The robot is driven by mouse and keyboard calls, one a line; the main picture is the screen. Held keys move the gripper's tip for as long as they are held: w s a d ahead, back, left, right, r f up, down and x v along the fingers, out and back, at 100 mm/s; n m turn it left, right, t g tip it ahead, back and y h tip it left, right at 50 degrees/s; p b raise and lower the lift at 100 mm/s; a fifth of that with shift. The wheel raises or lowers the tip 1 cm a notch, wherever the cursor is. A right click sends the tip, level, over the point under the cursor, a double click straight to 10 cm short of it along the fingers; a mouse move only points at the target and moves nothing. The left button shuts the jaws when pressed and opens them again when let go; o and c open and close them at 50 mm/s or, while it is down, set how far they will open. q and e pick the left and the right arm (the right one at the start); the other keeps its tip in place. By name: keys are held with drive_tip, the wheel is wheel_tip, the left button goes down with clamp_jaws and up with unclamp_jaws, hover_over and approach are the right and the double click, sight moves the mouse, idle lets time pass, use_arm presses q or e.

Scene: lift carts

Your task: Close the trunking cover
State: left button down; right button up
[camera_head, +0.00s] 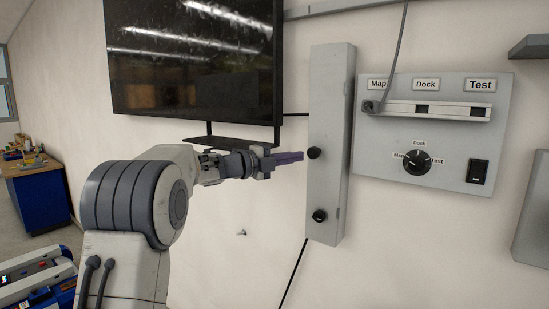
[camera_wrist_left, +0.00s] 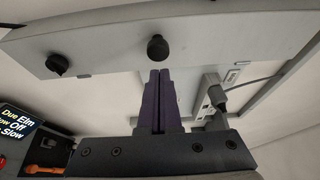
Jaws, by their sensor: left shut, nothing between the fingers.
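The trunking cover (camera_head: 329,190) is a tall, narrow grey panel on the wall, with an upper black knob (camera_head: 314,152) and a lower black knob (camera_head: 320,215). I cannot tell how far it stands open. My left gripper (camera_head: 302,156) is shut and empty, its purple fingertips just left of the upper knob. In the left wrist view the cover (camera_wrist_left: 110,48) spans the top. The closed fingertips (camera_wrist_left: 160,74) point at one knob (camera_wrist_left: 157,47), with a small gap or light contact that I cannot tell apart. My right gripper is not in view.
A grey control panel (camera_head: 380,148) with a dial (camera_head: 417,160), a switch (camera_head: 477,171) and a plugged cable sits right of the cover. A dark screen (camera_head: 195,60) hangs at the upper left, with a small shelf below. A blue workbench (camera_head: 42,205) stands far left.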

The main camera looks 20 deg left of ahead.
use_arm(q)
drive_tip(key=w+a+n+t+y, duration=0.1)
drive_tip(key=w+a+n+t, duration=0.15)
drive_tip(key=w+a, duration=0.5)
wheel_tip(320, 180, down, 7)
drive_tip(key=s+a+n+t+y, duration=0.1)
drive_tip(key=s+a+n+y, duration=0.15)
drive_tip(key=n+y, duration=0.85)
drive_tip(key=s+d+f+n+g+y, duration=0.15)
drive_tip(key=s+f+n+g, duration=0.7)
drive_tip(key=s+f, duration=0.9)
drive_tip(key=s+d+f+n+g, duration=0.25)
drive_tip(key=s+f, duration=0.35)
drive_tip(key=s, duration=0.5)
drive_tip(key=s+d+f+n+g, duration=0.25)
drive_tip(key=s+f, duration=0.35)
drive_tip(key=s, duration=0.5)
drive_tip(key=s+d+m+g+h+b, duration=0.2)
drive_tip(key=s+d+m+b, duration=0.4)
drive_tip(key=s+d, duration=0.6)
drive_tip(key=shift+s+d+r+m+g, duration=0.2)
drive_tip(key=shift+d+r+m+g, duration=0.2)
drive_tip(key=shift+d+m+g, duration=0.25)
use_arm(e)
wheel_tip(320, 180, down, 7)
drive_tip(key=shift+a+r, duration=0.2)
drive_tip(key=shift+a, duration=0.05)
